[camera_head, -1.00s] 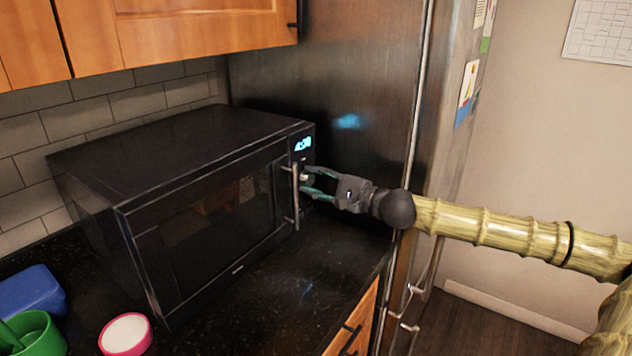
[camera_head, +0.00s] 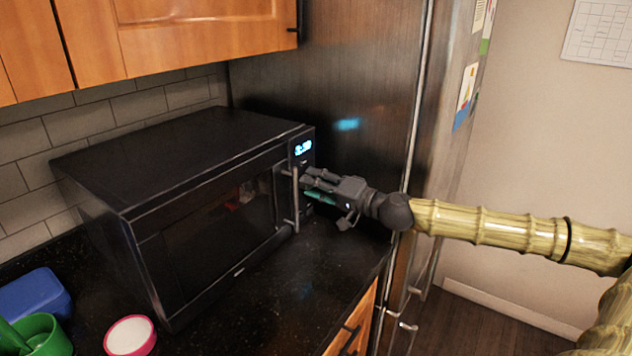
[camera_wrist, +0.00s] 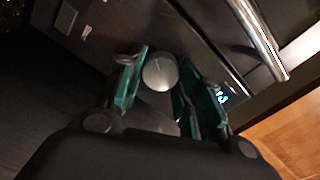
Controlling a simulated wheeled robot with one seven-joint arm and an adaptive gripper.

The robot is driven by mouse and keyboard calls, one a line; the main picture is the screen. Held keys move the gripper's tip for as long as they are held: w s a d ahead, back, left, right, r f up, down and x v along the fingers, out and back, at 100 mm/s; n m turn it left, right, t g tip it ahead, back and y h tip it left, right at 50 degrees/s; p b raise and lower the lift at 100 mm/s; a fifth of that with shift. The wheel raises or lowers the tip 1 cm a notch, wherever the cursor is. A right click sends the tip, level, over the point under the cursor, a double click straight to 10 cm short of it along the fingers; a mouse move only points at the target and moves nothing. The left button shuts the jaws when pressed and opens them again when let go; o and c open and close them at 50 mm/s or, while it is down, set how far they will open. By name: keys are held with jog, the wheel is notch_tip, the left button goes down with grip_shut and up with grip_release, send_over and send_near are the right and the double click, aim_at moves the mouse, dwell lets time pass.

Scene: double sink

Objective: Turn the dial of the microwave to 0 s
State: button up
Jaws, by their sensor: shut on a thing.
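The black microwave (camera_head: 205,215) stands on the dark counter with its door closed. Its lit blue display (camera_head: 303,147) seems to read 3:30. In the wrist view the round silver dial (camera_wrist: 160,72) sits between the two green-padded fingers of my gripper (camera_wrist: 155,88). In the head view my gripper (camera_head: 312,186) is at the control panel below the display, rolled over, and it hides the dial there. It is shut on the dial. The display also shows in the wrist view (camera_wrist: 221,97), too small to read.
The microwave's vertical door handle (camera_head: 295,200) is just left of my gripper and shows in the wrist view (camera_wrist: 258,38). A dark fridge (camera_head: 340,110) stands close behind on the right. A blue box (camera_head: 35,295), green cup (camera_head: 42,335) and pink-rimmed bowl (camera_head: 130,336) are at lower left.

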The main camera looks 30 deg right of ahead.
jog(key=n+p, duration=1.9)
jog(key=n, duration=1.3)
jog(key=shift+a+n, duration=0.15)
jog(key=shift+n, duration=0.15)
jog(key=n, duration=0.3)
jog(key=shift+f, duration=0.15)
jog(key=n+b, duration=0.3)
jog(key=b, duration=0.1)
jog(key=n+b, duration=0.4)
jog(key=shift+s+f+b, duration=0.15)
jog(key=shift+b, duration=0.2)
jog(key=shift+n+b, duration=0.3)
jog(key=shift+b, duration=0.05)
